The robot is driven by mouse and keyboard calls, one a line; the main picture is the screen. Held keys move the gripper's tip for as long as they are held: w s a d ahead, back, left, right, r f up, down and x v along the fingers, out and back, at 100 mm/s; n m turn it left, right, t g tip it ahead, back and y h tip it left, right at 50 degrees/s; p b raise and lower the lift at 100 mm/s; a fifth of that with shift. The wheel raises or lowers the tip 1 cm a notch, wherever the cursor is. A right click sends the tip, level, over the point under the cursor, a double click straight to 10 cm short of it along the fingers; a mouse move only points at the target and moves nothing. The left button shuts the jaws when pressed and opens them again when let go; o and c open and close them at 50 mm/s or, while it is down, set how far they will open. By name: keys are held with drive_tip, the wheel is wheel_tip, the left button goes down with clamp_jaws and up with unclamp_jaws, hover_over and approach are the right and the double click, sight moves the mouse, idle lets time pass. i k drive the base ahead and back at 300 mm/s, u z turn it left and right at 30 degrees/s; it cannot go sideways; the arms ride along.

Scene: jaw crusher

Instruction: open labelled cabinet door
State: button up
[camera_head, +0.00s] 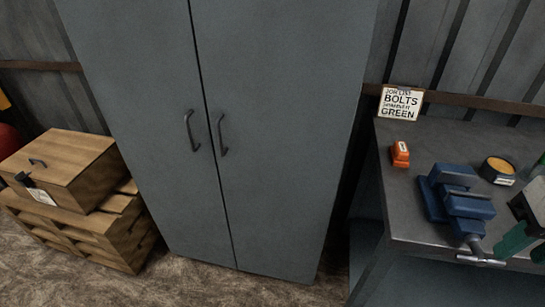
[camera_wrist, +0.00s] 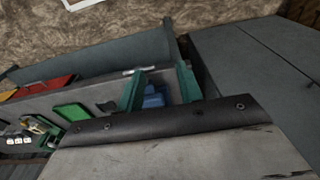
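A tall grey cabinet (camera_head: 285,120) with two doors stands in the middle of the head view. Both doors are shut. The left door (camera_head: 140,90) and right door (camera_head: 275,60) each have a dark curved handle by the centre seam: left handle (camera_head: 191,131) and right handle (camera_head: 221,135). No label shows on the visible part of the doors. My gripper (camera_wrist: 160,72) has green fingers, which stand apart with nothing held between them. In the head view my gripper (camera_head: 523,248) is at the right edge, over the workbench and well away from the handles.
The workbench (camera_head: 405,215) right of the cabinet bears a blue vise (camera_head: 460,197), an orange object (camera_head: 400,154), a round tin (camera_head: 498,169) and a sign (camera_head: 400,103) reading "BOLTS" and "GREEN". A wooden crate (camera_head: 75,165) stands left. Some floor (camera_head: 215,285) shows in front.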

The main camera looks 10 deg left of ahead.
sight(283, 80)
drive_tip(key=u, duration=1.05)
drive_tip(key=i, duration=0.35)
drive_tip(key=u, duration=0.7)
